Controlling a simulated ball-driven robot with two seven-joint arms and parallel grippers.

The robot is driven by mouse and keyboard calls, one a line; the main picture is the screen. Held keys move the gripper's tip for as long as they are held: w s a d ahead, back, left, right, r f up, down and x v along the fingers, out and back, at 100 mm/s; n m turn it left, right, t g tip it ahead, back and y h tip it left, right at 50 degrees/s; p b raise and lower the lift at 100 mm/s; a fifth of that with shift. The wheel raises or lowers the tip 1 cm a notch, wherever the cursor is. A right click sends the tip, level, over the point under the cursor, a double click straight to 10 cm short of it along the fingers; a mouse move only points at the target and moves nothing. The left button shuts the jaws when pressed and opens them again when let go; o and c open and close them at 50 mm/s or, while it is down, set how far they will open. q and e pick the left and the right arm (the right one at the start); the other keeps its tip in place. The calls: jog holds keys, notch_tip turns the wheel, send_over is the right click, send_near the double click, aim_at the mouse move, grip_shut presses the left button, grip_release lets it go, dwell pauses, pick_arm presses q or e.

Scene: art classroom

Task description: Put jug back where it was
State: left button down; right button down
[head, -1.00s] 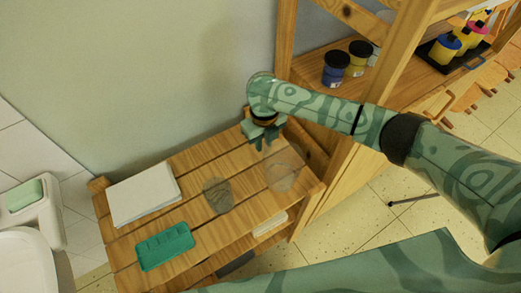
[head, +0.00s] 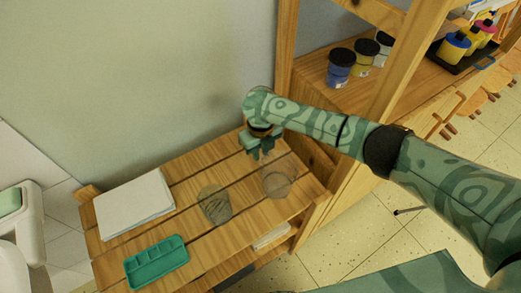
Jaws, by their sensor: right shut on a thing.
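A clear, see-through vessel, which looks like the jug (head: 278,180), is at the right end of the slatted wooden table (head: 240,222). My right gripper (head: 262,153) is at its back left rim, pointing down, and is shut on it. The fingertips are small, and a handle cannot be made out. The jug looks upright; whether its base touches the slats is hard to tell. A second clear vessel (head: 215,205) with a darker look stands to its left, apart from it. My left gripper is not in view.
A white paper stack (head: 135,204) and a green compartment tray (head: 157,262) lie on the table's left part. A wooden shelf with paint jars (head: 341,68) stands close on the right. The wall is close behind.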

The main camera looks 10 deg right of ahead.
jog(key=c, duration=1.3)
grip_release()
jog(key=shift+f, duration=0.15)
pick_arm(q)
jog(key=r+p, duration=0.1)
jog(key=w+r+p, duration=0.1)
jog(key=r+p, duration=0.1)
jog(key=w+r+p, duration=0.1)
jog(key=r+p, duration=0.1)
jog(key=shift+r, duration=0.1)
pick_arm(e)
notch_tip(320, 180, up, 12)
jog(key=shift+r, duration=0.2)
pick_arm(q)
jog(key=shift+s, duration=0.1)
